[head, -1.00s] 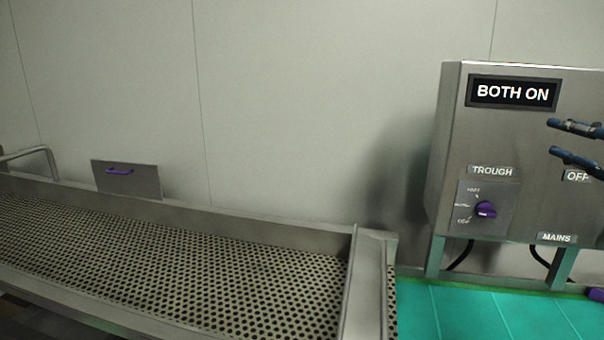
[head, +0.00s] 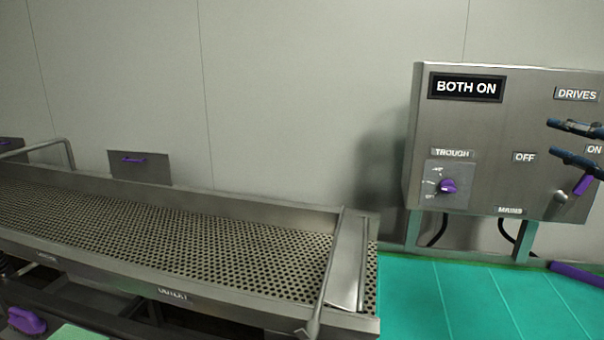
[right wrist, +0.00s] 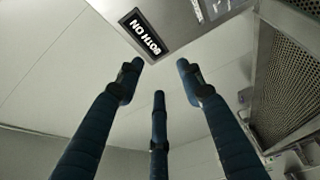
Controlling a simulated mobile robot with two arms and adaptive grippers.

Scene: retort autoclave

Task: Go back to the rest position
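My right gripper (head: 556,138) shows at the right edge of the head view, in front of the steel control box (head: 530,110). Its dark blue fingers are spread apart with nothing between them. In the right wrist view the fingers (right wrist: 160,85) are also apart and empty, and the box's "BOTH ON" display (right wrist: 146,34) shows beyond their tips. The purple trough knob (head: 448,186) and a purple-handled mains lever (head: 582,185) are on the box front. The lever's handle is near the lower finger in the picture; I cannot tell whether they touch. My left gripper is not in view.
A long perforated steel trough (head: 344,258) runs along the wall at the left and centre. A green surface (head: 440,295) lies below the box, with a purple bar (head: 578,274) at right. A purple-handled panel (head: 140,167) stands behind the trough.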

